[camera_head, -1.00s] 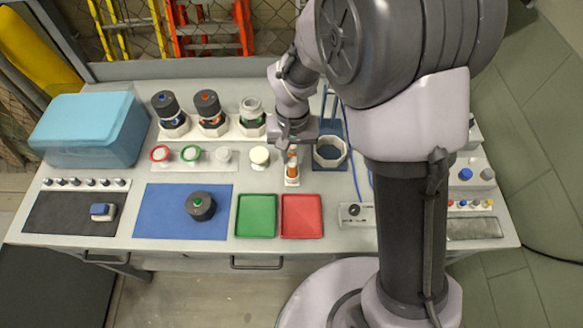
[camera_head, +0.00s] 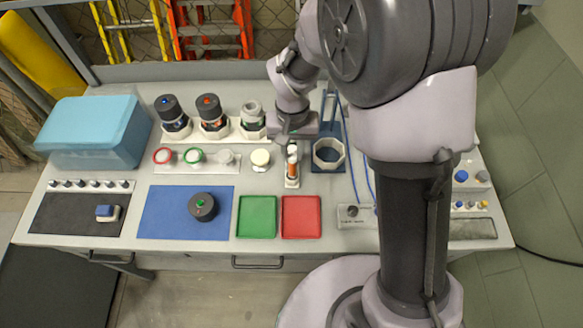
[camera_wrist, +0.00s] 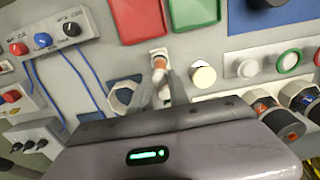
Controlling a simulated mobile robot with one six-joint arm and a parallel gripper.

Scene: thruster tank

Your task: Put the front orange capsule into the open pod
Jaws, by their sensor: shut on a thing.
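An orange and white capsule (camera_head: 292,170) stands in a small white holder (camera_head: 292,183) behind the red tray. In the wrist view the capsule (camera_wrist: 159,64) shows at the fingertips. My gripper (camera_head: 292,152) points down and is shut on the capsule, still at the holder; whether it is clear of its seat I cannot tell. The fingers hide part of the capsule and anything behind it. The open pod (camera_head: 251,112), without a dark cap, is the rightmost of three pods in the back rack, left of my gripper.
Two capped pods, blue-marked (camera_head: 170,107) and red-marked (camera_head: 210,108), stand left of the open pod. A dark cap (camera_head: 203,206) lies on the blue mat (camera_head: 160,220). A cream cylinder (camera_head: 260,158) is left of my gripper; an octagonal ring (camera_head: 328,165) is close right.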

